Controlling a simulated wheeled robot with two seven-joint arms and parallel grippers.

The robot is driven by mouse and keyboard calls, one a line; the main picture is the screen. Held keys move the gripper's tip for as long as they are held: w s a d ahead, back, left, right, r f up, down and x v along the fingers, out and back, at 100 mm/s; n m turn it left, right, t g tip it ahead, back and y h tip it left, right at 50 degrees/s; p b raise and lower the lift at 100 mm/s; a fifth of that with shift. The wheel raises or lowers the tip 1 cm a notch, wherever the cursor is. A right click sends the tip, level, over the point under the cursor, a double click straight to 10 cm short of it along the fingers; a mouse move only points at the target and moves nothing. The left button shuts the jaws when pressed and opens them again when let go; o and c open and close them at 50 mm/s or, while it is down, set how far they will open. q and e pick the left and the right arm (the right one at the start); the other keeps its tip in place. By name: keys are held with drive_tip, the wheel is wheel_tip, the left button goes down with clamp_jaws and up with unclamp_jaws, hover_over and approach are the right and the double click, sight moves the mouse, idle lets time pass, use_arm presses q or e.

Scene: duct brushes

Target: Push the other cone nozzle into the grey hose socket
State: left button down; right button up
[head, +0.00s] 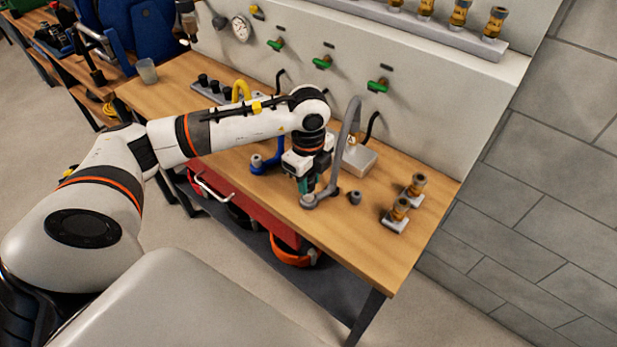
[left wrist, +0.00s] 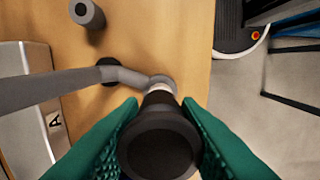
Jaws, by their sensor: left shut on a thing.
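My left gripper (head: 308,192) points down over the bench beside the grey hose. In the left wrist view its green fingers (left wrist: 160,135) are shut on a dark round nozzle (left wrist: 158,140), seen from its wide end. The nozzle's far, paler end lines up with the grey hose socket (left wrist: 163,82). I cannot tell how deep it sits in the socket. The grey hose (head: 350,125) arches down from the wall panel to the socket (head: 322,199), low by the gripper. My right gripper is not in view.
A small grey cylinder (head: 355,197) stands right of the socket. A pale box (head: 360,160) stands behind it. A blue hose end (head: 262,163) is to the left.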

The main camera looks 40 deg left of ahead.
use_arm(q)
drive_tip(key=shift+f+b, duration=0.45)
drive_tip(key=shift+f, duration=0.05)
idle(0.7)
drive_tip(key=c, duration=1)
unclamp_jaws()
drive_tip(key=shift+o, duration=0.2)
wheel_tip(320, 180, up, 12)
drive_tip(key=shift+r+b, duration=0.1)
drive_tip(key=shift+b, duration=0.55)
